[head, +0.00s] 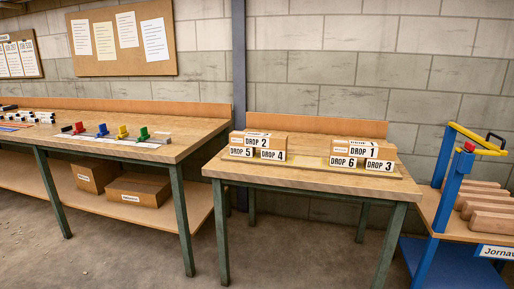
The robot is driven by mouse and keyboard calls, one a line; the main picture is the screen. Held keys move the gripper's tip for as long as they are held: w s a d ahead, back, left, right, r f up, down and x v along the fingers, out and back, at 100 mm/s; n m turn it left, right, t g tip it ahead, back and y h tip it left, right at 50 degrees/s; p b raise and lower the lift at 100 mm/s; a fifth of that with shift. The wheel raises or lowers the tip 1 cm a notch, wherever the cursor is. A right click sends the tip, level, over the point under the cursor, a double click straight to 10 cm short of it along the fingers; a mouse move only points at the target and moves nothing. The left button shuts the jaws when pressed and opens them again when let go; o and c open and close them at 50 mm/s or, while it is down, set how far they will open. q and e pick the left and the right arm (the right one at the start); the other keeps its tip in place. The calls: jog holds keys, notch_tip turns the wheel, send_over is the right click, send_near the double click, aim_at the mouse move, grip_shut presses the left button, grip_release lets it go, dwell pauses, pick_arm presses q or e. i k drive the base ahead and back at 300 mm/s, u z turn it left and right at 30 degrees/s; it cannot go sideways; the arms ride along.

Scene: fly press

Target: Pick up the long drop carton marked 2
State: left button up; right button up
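The long carton marked DROP 2 (278,146) lies at the back left of the right-hand wooden table (310,181). The cartons marked DROP 5 (242,152) and DROP 4 (273,156) are in front of and below its label, and they partly hide it. A similar carton marked DROP 1 (369,150) lies to the right. The cartons marked DROP 6 (343,162) and DROP 3 (380,166) sit in front of that one. Neither of my grippers shows in the head view.
A longer workbench (110,140) with small coloured parts stands to the left, with brown boxes (138,190) on its lower shelf. A blue and yellow cart (460,190) with wooden blocks stands at the right. The concrete floor (310,255) in front of the right table is clear.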

aim_at(244, 139)
jog(key=u, duration=0.65)
jog(key=i, duration=0.9)
jog(key=u, duration=0.5)
jog(key=i, duration=1.05)
jog(key=z, duration=0.55)
